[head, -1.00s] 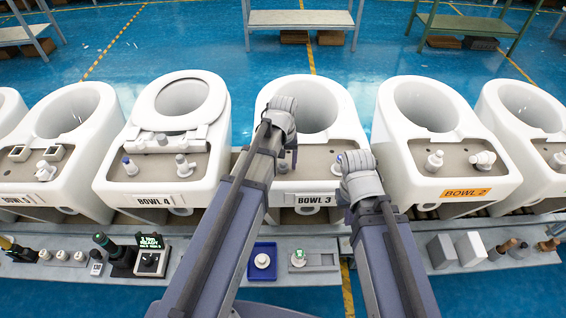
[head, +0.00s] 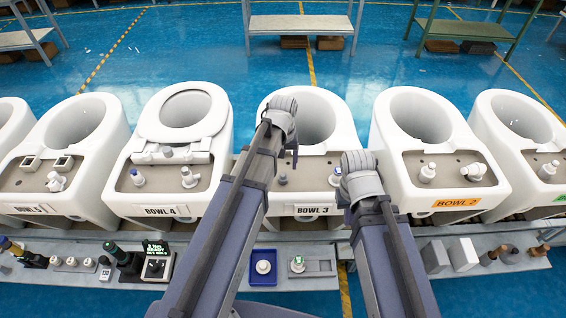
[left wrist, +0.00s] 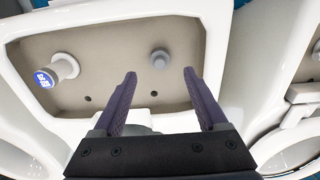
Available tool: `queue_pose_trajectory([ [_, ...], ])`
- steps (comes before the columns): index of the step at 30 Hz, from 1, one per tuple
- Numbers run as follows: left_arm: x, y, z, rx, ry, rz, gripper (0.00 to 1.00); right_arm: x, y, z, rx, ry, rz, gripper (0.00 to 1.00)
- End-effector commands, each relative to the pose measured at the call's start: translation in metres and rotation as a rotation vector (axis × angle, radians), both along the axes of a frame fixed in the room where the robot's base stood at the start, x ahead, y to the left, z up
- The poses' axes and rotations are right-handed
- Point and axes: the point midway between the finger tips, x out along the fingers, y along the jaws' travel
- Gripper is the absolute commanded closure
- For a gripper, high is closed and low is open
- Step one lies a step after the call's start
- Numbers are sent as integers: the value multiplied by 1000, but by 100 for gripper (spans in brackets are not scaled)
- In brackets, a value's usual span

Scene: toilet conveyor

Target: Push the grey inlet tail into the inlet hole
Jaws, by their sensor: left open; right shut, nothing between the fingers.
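The bowl marked BOWL 3 (head: 313,210) stands in front of me with its grey-brown deck facing up. A small grey tail (head: 282,179) stands on the deck; it also shows in the left wrist view (left wrist: 160,59), and its base hides any inlet hole beneath. A white fitting with a blue cap (left wrist: 60,70) stands on the same deck, and is partly behind my right gripper in the head view. My left gripper (head: 285,125) is open; its fingers (left wrist: 160,72) are apart either side of the line to the tail, not touching it. My right gripper (head: 359,165) is shut and empty above the deck's right side.
Two small dark holes (left wrist: 154,94) show in the deck. BOWL 4 (head: 166,211) with its seat stands to the left and BOWL 2 (head: 457,202) to the right. A blue tray (head: 263,281) and several tools lie on the near shelf.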

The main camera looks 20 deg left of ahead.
Motion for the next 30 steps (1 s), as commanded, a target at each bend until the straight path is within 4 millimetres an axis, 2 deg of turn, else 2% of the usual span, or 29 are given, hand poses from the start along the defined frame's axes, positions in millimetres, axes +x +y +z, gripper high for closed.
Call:
queue_pose_trajectory([
  [1,0,0,11,0,0,0,25,0,0,11,0,0,0,100],
  [4,0,0,16,0,0,0,25,0,0,16,0,0,1,100],
  [19,0,0,16,0,0,0,25,0,0,16,0,0,1,100],
  [26,0,0,29,0,0,101,49,0,0,29,0,0,1,100],
  [30,0,0,30,0,0,143,65,0,0,30,0,0,1,100],
])
